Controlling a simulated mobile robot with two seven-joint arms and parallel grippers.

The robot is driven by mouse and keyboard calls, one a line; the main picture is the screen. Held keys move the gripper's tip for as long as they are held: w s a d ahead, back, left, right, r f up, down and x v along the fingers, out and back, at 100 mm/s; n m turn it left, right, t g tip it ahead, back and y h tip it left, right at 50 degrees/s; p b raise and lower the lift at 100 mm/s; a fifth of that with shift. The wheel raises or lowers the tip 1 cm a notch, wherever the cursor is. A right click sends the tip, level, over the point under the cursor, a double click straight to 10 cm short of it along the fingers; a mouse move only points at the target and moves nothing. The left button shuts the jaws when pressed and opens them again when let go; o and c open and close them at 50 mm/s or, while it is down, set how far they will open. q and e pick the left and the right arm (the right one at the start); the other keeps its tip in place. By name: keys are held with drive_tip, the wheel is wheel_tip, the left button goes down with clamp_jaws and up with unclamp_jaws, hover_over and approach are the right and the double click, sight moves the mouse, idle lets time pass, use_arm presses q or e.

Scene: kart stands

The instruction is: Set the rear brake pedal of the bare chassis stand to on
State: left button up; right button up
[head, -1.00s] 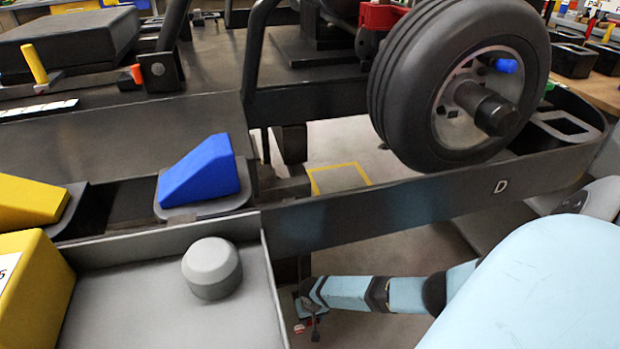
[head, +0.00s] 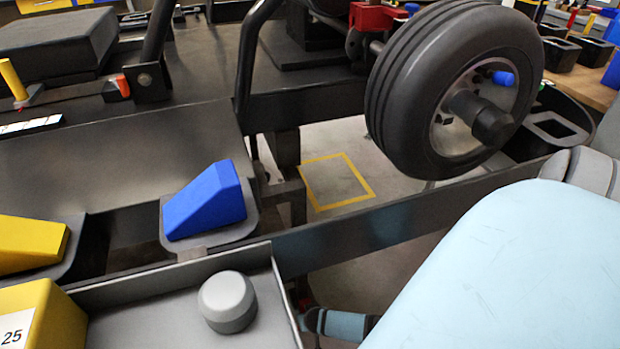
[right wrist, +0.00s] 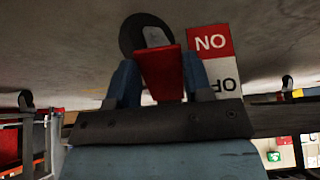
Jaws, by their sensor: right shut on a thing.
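A red pedal (right wrist: 160,75) with a dark round end (right wrist: 147,35) is in the right wrist view, between the two blue fingers of my right gripper (right wrist: 163,68). The gripper is shut on the red pedal. Next to it is a label plate (right wrist: 213,58), upside down in this view, with a red ON part and a white OFF part, partly hidden by a finger. In the head view, the dark chassis frame (head: 400,222) crosses the scene. My left gripper is not in view.
A wheel (head: 450,90) is at the chassis's right end. A blue wedge (head: 205,200) and a yellow wedge (head: 30,243) sit on dark plates. The grey tray (head: 150,310) holds a grey knob (head: 228,300). A yellow floor square (head: 335,182) shows through the frame.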

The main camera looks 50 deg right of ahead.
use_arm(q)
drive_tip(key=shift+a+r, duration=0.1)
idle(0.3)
use_arm(e)
drive_tip(key=o, duration=1.3)
